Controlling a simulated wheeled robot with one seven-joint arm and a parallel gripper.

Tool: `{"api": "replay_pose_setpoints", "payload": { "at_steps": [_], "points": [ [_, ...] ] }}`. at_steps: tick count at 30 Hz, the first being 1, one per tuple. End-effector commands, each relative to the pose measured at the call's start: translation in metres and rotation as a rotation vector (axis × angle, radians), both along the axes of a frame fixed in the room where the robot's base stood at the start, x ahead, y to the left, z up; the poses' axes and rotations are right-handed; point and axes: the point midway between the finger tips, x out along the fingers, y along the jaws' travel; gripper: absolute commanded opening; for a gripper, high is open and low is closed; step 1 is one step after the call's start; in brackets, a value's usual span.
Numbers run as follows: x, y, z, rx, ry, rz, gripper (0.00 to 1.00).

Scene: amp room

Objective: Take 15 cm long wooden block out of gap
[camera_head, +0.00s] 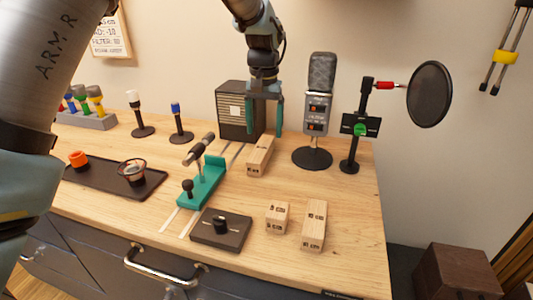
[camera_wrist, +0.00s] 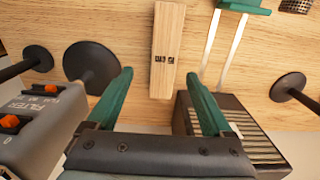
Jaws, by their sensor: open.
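A long light wooden block (camera_head: 257,160) lies on the table beneath my gripper (camera_head: 264,134), in front of the dark speaker box. In the wrist view the same block (camera_wrist: 167,35) runs down from the top edge, with a small dark marking too blurred to read. My gripper (camera_wrist: 159,78) is open, its teal fingers on either side of the block's near end, with nothing held. Two other wooden blocks, a short one (camera_head: 277,217) and a longer one (camera_head: 314,226), lie at the front right. I cannot tell which block is 15 cm, and no gap is clearly visible around one.
The dark speaker box (camera_head: 235,110) and the grey microphone (camera_head: 319,95) stand close beside my gripper. A teal fixture (camera_head: 203,185) sits on pale rails left of the block. A dark knob box (camera_head: 221,229) is in front. Bare tabletop (camera_head: 350,200) lies at the right.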

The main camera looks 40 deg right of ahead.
Motion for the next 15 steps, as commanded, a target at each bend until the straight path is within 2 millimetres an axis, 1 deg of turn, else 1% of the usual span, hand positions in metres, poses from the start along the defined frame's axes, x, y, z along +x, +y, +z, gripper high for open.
{"api": "replay_pose_setpoints", "payload": {
  "at_steps": [3, 10, 15],
  "points": [
    [0.0, 0.0, -0.014, 0.002, 0.001, 0.0, 0.85],
    [0.001, 0.002, -0.03, 0.002, 0.001, 0.001, 0.85],
    [0.002, 0.005, -0.056, 0.003, 0.002, 0.0, 0.85]
  ]
}}
